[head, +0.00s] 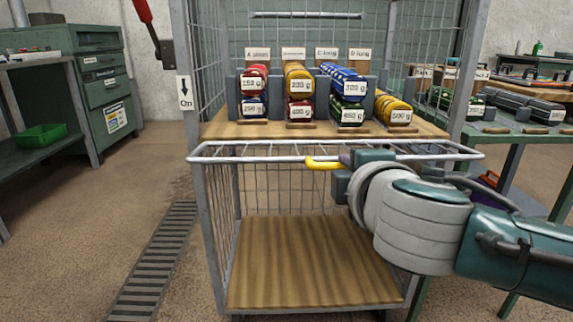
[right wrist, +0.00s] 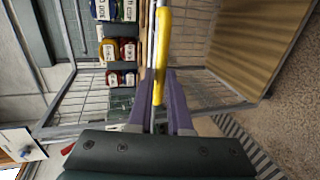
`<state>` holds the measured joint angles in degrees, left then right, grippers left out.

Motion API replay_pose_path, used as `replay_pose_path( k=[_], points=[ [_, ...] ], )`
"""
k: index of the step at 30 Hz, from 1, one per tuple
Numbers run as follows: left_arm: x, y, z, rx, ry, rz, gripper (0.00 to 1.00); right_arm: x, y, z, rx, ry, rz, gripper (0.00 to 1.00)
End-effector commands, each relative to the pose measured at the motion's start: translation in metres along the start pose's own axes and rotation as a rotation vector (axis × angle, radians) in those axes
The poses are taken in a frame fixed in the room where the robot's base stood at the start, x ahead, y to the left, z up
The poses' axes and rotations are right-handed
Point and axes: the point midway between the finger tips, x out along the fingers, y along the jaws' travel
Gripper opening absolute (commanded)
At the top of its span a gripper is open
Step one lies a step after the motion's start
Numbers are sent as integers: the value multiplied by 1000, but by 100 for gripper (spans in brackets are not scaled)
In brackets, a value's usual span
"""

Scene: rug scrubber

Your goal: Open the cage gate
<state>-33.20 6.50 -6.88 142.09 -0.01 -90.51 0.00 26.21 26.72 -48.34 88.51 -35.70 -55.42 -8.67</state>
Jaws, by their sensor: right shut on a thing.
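The cage gate shows as a pale metal rail (head: 245,158) across the front of the wire cage (head: 203,65), at about the height of its wooden shelf. A yellow grip (head: 323,164) sits on the rail near its middle. My right gripper (head: 343,161) is at the yellow grip, coming in from the right; its fingertips are partly hidden in the head view. In the right wrist view its purple fingers (right wrist: 157,100) are shut on the yellow grip (right wrist: 162,50), one on each side. My left gripper is not in view.
Several labelled rolls (head: 347,84) stand on the upper shelf (head: 226,127). The lower wooden deck (head: 310,262) is bare. A red-handled lever (head: 146,18) is at the cage's left post. A green table (head: 530,140) stands close on the right. Floor left of the cage is clear.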

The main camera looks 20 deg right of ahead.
Motion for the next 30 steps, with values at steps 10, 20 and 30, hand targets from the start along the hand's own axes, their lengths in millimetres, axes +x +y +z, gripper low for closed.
replay_pose_path(
  k=[10,20,30],
  points=[
    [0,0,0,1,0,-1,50,0,1,0,1,-1,2,0],
    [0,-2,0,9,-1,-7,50,0,1,0,0,-1,2,47],
    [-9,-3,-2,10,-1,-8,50,-15,2,0,0,2,-1,47]
  ],
)
